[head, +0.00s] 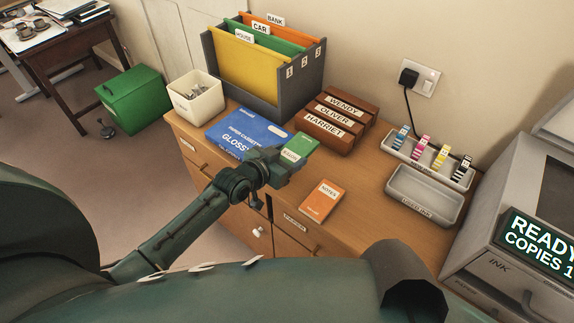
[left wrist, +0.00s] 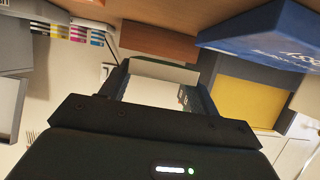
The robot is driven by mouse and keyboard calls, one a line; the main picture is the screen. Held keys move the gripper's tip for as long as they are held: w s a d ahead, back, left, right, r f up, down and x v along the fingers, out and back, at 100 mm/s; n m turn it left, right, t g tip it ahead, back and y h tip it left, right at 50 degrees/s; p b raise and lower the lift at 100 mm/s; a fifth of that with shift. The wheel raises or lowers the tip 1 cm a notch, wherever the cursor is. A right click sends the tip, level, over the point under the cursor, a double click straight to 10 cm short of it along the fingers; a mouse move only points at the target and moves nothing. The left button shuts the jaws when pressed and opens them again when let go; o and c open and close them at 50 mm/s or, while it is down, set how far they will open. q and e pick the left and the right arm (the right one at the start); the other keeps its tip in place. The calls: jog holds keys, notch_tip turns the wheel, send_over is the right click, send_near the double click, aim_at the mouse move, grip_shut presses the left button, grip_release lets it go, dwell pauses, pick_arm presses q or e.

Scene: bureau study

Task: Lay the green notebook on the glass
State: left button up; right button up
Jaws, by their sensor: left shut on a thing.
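The green notebook (head: 299,148) is in the jaws of my left gripper (head: 288,163), above the cabinet top beside the blue paper pack. In the left wrist view the notebook's pale edge (left wrist: 160,82) shows between the two fingers of my left gripper (left wrist: 163,85). The copier (head: 500,225) stands at the right, with a lit sign reading READY, COPIES 1. A dark panel shows on its top; I cannot tell for sure that it is the glass. My right gripper is not in view.
On the cabinet top (head: 350,180) are a blue paper pack (head: 235,130), an orange notebook (head: 321,199), wooden name boxes (head: 333,128), a file holder (head: 290,88), a white bin (head: 193,98), an ink rack (head: 425,160) and an empty grey tray (head: 424,192).

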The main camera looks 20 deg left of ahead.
pick_arm(q)
notch_tip(320, 180, up, 3)
jog(key=shift+r, duration=0.1)
jog(key=shift+s+r, duration=0.1)
jog(key=s+a+r+n+y, duration=0.2)
jog(key=s+r+n+y, duration=0.2)
jog(key=s+r, duration=0.9)
jog(key=shift+s+a+t+y, duration=0.2)
jog(key=shift+s+t+y, duration=0.1)
jog(key=shift+t, duration=0.1)
